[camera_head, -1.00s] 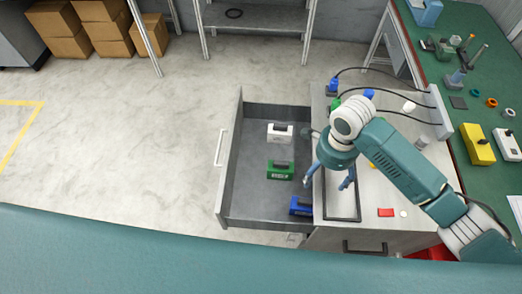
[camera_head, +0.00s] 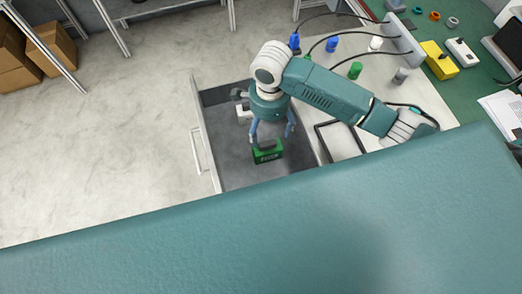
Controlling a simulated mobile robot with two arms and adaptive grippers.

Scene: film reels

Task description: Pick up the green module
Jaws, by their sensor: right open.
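The green module (camera_head: 267,154) lies in the open grey drawer (camera_head: 232,175). It is a small block with a dark handle-like top. My right gripper (camera_head: 271,135) is open over the drawer, its two blue-grey fingers spread apart just above the green module in the picture. I cannot tell whether the fingers touch it. The wrist and palm hide what lies behind the fingers. My left gripper is not in view.
A white module (camera_head: 243,112) lies in the drawer behind the gripper, partly hidden. The cabinet top to the right holds a black frame (camera_head: 324,142), a green cylinder (camera_head: 355,70) and cabled blue plugs (camera_head: 295,42). Open floor lies left of the drawer.

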